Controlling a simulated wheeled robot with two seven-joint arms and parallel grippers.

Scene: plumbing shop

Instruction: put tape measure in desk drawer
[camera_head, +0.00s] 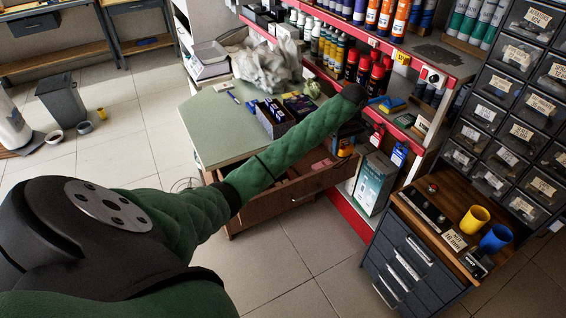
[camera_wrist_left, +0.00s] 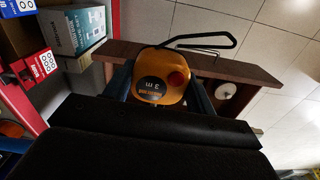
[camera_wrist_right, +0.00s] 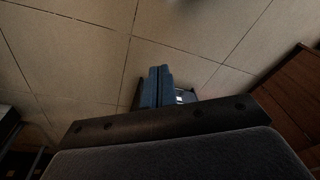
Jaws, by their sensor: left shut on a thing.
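The tape measure (camera_wrist_left: 163,80) is orange with a black round label reading 3 m, a red button and a black strap. My left gripper (camera_wrist_left: 158,92) is shut on it, a blue finger on each side. In the head view the orange tape measure (camera_head: 344,149) shows under the dark end of my left arm, by the right end of the drawer. The desk drawer (camera_head: 290,199) is brown wood and pulled open; my arm hides part of its inside. The drawer's wooden panel (camera_wrist_left: 205,66) shows behind the tape measure in the left wrist view. My right gripper (camera_wrist_right: 157,88) is shut and empty above the floor.
The green desk top (camera_head: 215,135) holds a dark box (camera_head: 275,122) and a crumpled bag (camera_head: 265,65). A red-edged shelf (camera_head: 400,60) with bottles and a boxed item (camera_head: 375,182) stand right of the drawer. A small cabinet (camera_head: 420,250) with cups is at right. Floor is clear in front.

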